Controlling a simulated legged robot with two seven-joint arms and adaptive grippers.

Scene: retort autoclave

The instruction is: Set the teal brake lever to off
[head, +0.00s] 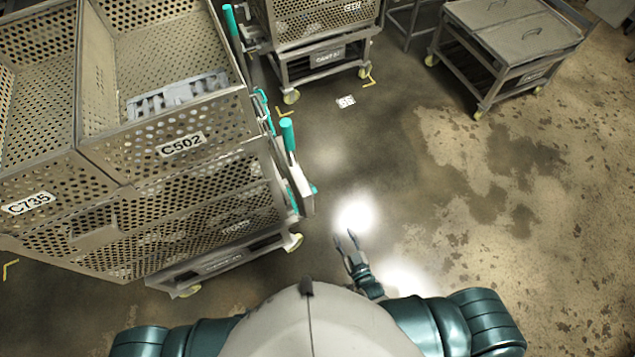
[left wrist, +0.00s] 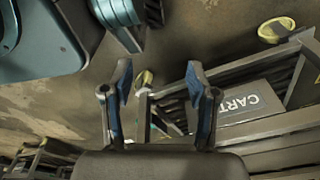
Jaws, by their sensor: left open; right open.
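A teal upright handle (head: 288,135) stands on a pale post at the right end of the near basket cart (head: 220,264). Smaller teal parts (head: 292,198) show lower on that end; I cannot tell which teal piece is the brake lever or how it is set. My right gripper (head: 345,237) is open and empty over the floor, right of the cart and apart from it. My left gripper (left wrist: 157,78) is open and empty in the left wrist view, its fingers in front of a cart frame with a CART label (left wrist: 252,104). It is hidden in the head view.
Perforated baskets marked C502 (head: 181,145) and C735 (head: 29,203) sit on the near cart. A lidded metal cart (head: 510,45) is at the back right. The stained floor (head: 450,200) to the right is clear.

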